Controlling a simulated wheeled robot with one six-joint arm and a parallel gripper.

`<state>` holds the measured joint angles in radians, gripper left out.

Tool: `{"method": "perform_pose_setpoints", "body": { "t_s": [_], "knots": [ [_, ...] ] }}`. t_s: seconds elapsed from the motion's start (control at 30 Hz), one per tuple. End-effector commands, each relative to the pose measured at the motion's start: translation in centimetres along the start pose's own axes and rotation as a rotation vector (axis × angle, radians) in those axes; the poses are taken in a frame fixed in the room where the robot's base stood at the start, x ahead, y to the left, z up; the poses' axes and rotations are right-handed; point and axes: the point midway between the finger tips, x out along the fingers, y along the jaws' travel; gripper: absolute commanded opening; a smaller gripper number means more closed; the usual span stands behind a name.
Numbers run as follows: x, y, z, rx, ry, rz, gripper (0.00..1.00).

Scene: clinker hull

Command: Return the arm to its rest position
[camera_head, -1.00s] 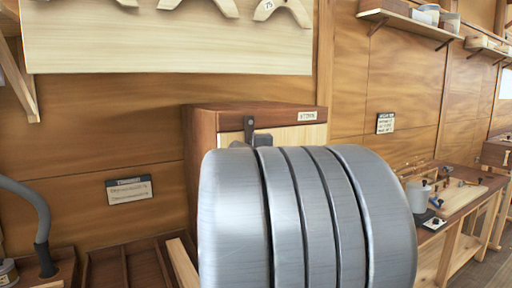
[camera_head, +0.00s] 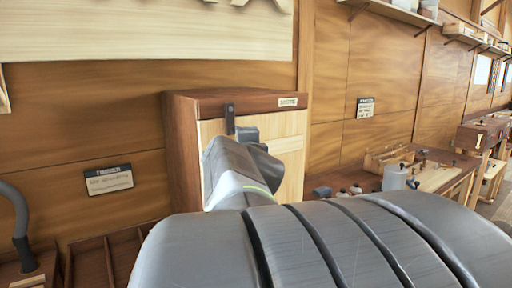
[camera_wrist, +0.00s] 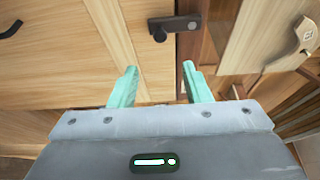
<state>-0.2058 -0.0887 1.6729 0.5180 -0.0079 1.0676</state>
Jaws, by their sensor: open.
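My gripper (camera_wrist: 160,68) shows in the wrist view as two pale green fingers standing apart, with nothing between them. In the head view my grey arm fills the lower right and reaches towards a wooden cabinet (camera_head: 180,150); the fingers are not clear there. The cabinet has a dark brown frame and a pale door (camera_head: 290,152). A dark latch (camera_head: 229,118) sits near the door's upper left. In the wrist view a dark latch (camera_wrist: 175,24) lies beyond the fingertips, apart from them. My arm hides part of the door.
A workbench (camera_head: 440,158) with small jars and tools stands at the right. Shelves (camera_head: 400,14) hang above it. Low compartmented trays (camera_head: 105,258) and a grey curved hose (camera_head: 18,225) are at the lower left. A wall sign (camera_head: 108,180) hangs above the trays.

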Motion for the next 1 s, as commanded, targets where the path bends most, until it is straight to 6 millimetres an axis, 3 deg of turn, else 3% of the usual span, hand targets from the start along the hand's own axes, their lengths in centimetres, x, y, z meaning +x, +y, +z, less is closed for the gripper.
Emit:
{"method": "perform_pose_setpoints", "body": {
  "t_s": [0.17, 0.7, 1.0],
  "knots": [
    [1.3, 0.2, 0.0, -0.001, 0.000, 0.002, 0.44],
    [9.8, 0.1, 0.0, 0.000, 0.000, 0.001, 0.44],
    [13.1, -0.1, 0.0, -0.001, 0.000, -0.001, 0.44]
  ]
}}
